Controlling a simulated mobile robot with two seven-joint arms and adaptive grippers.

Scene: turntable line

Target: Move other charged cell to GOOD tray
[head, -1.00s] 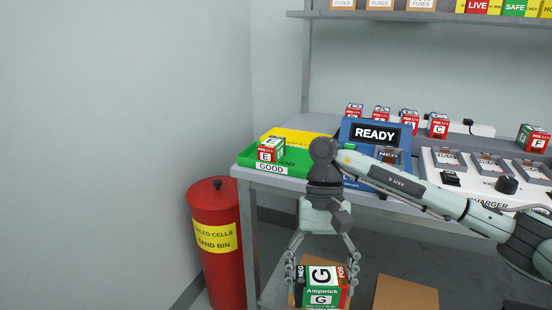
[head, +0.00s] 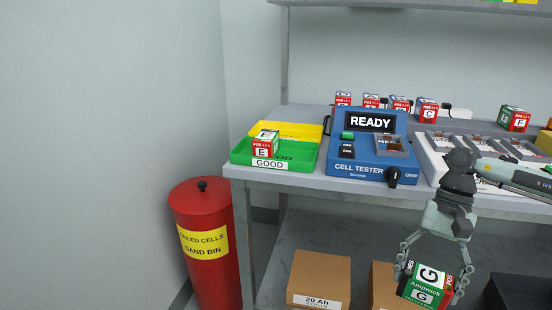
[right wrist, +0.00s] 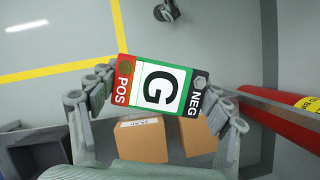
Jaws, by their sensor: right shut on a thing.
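My right gripper (head: 431,287) is shut on cell G (head: 428,284), a green, red and black block marked POS and NEG. It holds the cell in front of the bench, below the bench top's height and slightly tilted. In the right wrist view cell G (right wrist: 157,86) sits between the two fingers. The green GOOD tray (head: 300,158) is at the bench's left end, with cell E (head: 265,145) standing in its left part. The right part of the tray is bare. My left gripper does not show.
The blue cell tester (head: 366,172) reads READY, right of the tray. A yellow tray (head: 298,131) is behind the green one. The charger (head: 440,160) is further right, with cells C (head: 427,111) and F (head: 514,119) behind. A red sand bin (head: 205,255) stands left.

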